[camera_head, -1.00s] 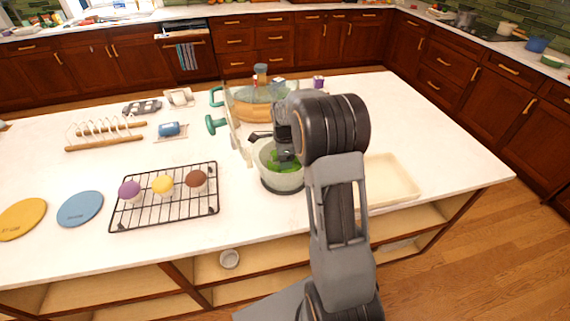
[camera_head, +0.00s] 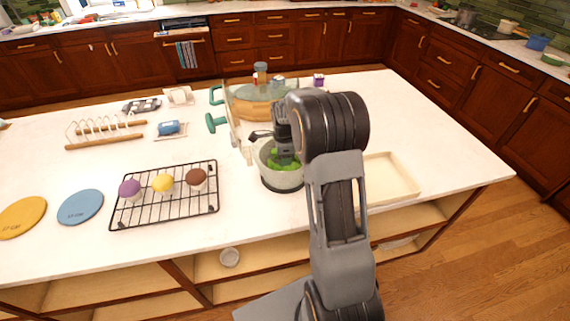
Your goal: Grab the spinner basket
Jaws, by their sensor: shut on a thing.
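The bowl stands upright near the middle of the counter. My gripper (camera_head: 286,162) points down into the bowl's mouth and is shut on the basket. The fingertips are partly hidden against the green, so the exact point of contact is hard to see. I cannot tell whether the basket is clear of the bowl's floor.
A black rack (camera_head: 168,197) with three colored rounds lies left of the bowl. A cream tray (camera_head: 390,182) lies to the right, partly behind my arm. A clear panel and a green-handled item (camera_head: 216,122) stand close behind. The counter's right end is clear.

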